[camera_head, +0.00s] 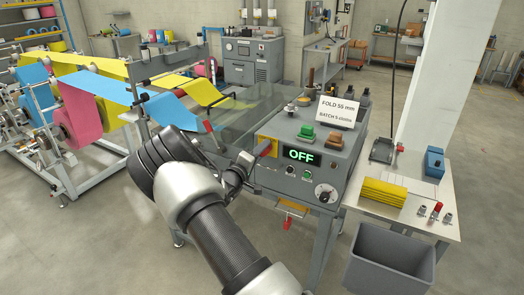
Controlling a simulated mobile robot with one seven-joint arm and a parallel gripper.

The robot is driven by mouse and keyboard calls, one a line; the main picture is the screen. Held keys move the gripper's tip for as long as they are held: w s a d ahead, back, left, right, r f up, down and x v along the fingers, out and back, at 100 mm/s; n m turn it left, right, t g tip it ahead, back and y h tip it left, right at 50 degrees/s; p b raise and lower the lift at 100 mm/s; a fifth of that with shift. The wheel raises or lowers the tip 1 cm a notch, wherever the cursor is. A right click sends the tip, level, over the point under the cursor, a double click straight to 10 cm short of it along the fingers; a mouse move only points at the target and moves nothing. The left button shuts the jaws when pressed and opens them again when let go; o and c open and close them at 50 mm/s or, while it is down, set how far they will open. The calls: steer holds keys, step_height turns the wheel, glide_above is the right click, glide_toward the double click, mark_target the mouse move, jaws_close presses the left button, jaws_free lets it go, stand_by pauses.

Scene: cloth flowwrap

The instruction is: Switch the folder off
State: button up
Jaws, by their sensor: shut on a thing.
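The folder (327,139) is a grey machine with a control box at the picture's centre right. Its display (301,156) reads OFF in green letters. Below the display are small buttons and a round dial (325,193). A green button (307,133) and an orange-brown button (333,140) sit on its top. A red handle (266,148) sticks out at the left end of the front, by a yellow plate (267,147). My gripper (250,163) is at this handle and shut on it. The fingertips are small and partly hidden by my wrist.
A sign (338,112) reads FOLD 55 mm, BATCH 5 cloths. At right, a white table (432,222) carries a stack of yellow cloths (383,192) and a blue box (434,162). A grey bin (389,262) stands in front. Coloured cloth rolls (84,117) stand at left.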

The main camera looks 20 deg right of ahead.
steer(key=shift+f+n, duration=0.1)
steer(key=shift+n, duration=1.8)
steer(key=o, duration=1.1)
steer(key=shift+c, duration=0.2)
steer(key=shift+a, duration=0.1)
steer(key=v, duration=1.7)
steer(key=shift+s+b, duration=0.2)
steer(key=shift+b, duration=0.2)
steer(key=shift+a, duration=0.1)
